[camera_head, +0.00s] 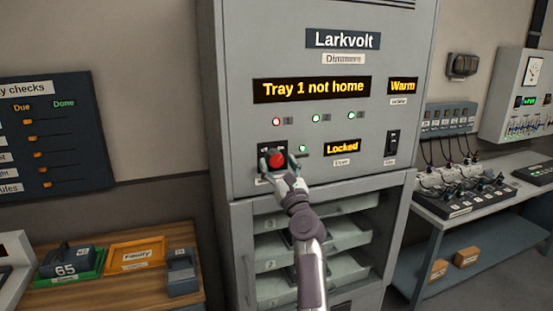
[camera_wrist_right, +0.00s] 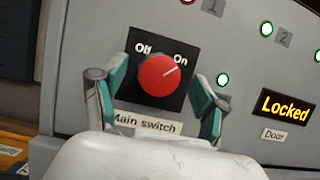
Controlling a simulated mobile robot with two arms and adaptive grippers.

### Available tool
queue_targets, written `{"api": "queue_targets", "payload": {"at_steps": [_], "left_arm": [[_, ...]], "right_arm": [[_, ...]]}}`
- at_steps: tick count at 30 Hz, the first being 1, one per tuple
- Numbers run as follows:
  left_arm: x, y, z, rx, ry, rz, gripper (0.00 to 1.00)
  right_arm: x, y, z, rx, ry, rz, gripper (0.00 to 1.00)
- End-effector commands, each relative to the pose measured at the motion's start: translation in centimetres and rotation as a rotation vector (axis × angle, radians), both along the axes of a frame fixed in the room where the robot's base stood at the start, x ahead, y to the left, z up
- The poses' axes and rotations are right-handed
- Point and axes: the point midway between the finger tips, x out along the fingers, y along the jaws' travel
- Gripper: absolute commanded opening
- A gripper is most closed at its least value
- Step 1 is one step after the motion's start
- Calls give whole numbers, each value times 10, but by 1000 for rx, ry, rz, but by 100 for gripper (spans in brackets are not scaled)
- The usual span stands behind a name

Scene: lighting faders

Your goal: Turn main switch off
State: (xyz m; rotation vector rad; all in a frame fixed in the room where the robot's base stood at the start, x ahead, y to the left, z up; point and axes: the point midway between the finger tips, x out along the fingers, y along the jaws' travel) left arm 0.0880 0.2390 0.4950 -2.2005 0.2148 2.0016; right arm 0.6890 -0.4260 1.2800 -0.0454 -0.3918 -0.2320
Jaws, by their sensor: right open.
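The main switch is a round red knob (camera_head: 277,160) on a black plate, low on the left of the grey dimmer cabinet's front. It also shows in the right wrist view (camera_wrist_right: 158,76), where its white pointer line points up and right toward "On". "Off" is printed at the upper left of the plate, and a "Main switch" label (camera_wrist_right: 146,124) sits below. My right gripper (camera_head: 279,163) is at the knob. In the right wrist view its two green-padded fingers (camera_wrist_right: 160,92) are spread, one on each side of the knob, with gaps between. My left gripper is not in view.
The cabinet displays read "Tray 1 not home" (camera_head: 312,88), "Warm" (camera_head: 403,86) and "Locked" (camera_head: 342,147). A black rocker switch (camera_head: 392,142) is at the right. Open-fronted trays (camera_head: 340,235) lie below. A wooden table (camera_head: 110,285) stands left, a bench (camera_head: 480,205) right.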

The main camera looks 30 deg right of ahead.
Motion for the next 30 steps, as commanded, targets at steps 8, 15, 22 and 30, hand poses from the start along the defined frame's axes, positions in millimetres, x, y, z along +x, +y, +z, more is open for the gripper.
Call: {"api": "queue_targets", "payload": {"at_steps": [8, 15, 22, 30], "left_arm": [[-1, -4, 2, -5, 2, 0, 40], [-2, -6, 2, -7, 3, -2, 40], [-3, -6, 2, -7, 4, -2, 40], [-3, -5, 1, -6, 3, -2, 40]], "right_arm": [[13, -3, 5, -1, 2, -2, 73], [12, -3, 5, 0, 1, -1, 64], [12, -3, 5, -1, 1, 0, 26], [12, -3, 4, -11, 5, -1, 12]]}}
